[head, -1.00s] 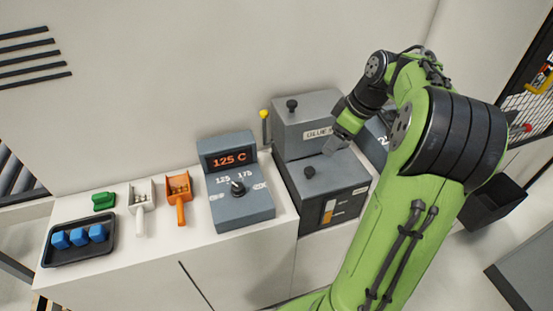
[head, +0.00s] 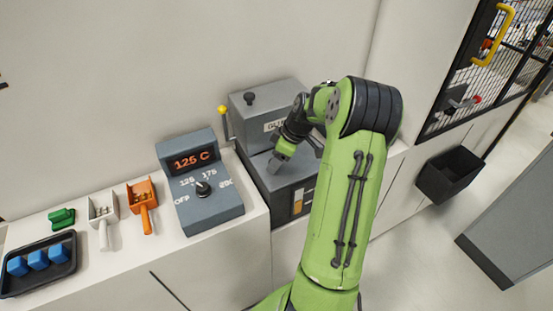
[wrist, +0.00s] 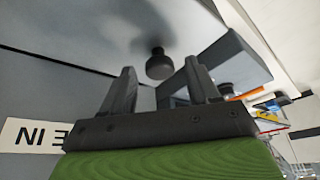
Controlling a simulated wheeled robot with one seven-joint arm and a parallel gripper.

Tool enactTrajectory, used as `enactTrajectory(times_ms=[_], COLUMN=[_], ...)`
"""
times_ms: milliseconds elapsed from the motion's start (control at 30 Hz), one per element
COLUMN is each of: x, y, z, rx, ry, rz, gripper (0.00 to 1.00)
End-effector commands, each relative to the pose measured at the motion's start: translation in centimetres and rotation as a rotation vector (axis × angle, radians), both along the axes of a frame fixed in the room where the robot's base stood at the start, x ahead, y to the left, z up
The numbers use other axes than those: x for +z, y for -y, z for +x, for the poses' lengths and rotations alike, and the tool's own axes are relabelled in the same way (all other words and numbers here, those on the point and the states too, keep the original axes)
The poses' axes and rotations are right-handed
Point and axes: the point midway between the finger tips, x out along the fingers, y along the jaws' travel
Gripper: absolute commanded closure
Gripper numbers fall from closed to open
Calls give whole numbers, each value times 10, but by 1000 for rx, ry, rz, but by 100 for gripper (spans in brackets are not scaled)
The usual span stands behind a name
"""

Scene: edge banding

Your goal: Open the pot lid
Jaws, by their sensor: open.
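In the head view my gripper (head: 276,165) is over the lid and hides that knob. My gripper in the wrist view (wrist: 160,75) is open and empty. The lid looks closed, though my arm hides part of it.
Left of the pot is a control box (head: 200,185) reading 125 C, with a dial. Further left are an orange scoop (head: 142,194), a white scoop (head: 103,212), a green piece (head: 61,218) and a black tray (head: 40,262) with blue pieces. A yellow-tipped rod (head: 222,110) stands behind.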

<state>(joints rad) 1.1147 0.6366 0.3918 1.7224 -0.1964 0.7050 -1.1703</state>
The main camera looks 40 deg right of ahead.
Motion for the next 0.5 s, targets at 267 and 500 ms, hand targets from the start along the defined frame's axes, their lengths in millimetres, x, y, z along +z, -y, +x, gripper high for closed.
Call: enactTrajectory(times_ms=[267,500], x=[-4,-4], y=[-1,-1], z=[2,2], rx=[0,0], ry=[0,0], rz=[-1,-1], gripper=[40,72])
